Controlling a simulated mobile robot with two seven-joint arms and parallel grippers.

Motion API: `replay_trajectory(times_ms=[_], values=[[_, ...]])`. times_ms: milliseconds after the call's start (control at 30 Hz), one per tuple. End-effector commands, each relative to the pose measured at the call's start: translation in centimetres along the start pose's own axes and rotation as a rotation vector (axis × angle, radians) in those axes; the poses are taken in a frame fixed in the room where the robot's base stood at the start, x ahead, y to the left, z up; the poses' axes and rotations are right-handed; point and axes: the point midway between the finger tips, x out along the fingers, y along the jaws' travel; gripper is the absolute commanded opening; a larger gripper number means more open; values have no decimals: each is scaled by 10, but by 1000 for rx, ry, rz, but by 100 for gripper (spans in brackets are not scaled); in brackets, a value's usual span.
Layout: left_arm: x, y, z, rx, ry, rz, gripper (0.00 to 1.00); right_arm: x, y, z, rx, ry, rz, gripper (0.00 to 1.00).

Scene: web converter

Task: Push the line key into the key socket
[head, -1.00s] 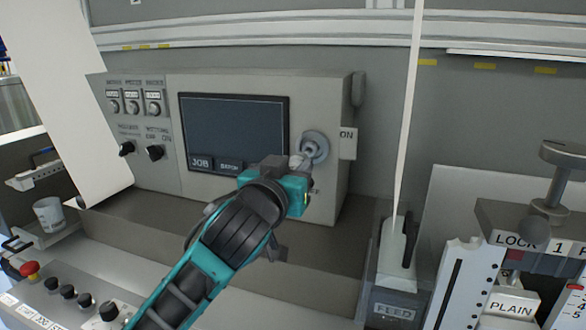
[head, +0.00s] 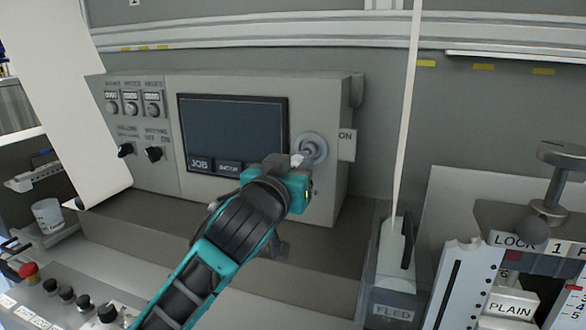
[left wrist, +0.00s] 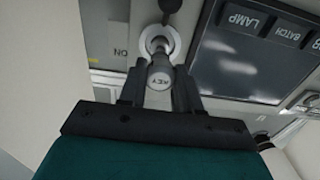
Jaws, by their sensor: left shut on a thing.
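The key socket (head: 313,146) is a round grey ring on the right of the console's front panel. In the left wrist view it shows as a pale ring (left wrist: 156,41) with a dark centre. In the head view the gripper hides most of the key. My right gripper is not in view.
The console screen (head: 232,132) is left of the socket, and an ON label (head: 347,145) is to its right. A ledge (head: 140,237) runs below the console. A thin white upright strip (head: 407,120) and a FEED unit (head: 394,300) stand to the right.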

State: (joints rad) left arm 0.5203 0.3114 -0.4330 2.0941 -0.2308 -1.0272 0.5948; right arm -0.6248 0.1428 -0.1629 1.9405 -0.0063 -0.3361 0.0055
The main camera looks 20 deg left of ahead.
Motion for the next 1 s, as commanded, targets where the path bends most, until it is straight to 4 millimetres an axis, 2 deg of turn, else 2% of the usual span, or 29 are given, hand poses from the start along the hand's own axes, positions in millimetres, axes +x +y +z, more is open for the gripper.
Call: replay_trajectory(times_ms=[1000], values=[[17, 0, 0, -1, 1, 0, 0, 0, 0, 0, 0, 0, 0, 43]])
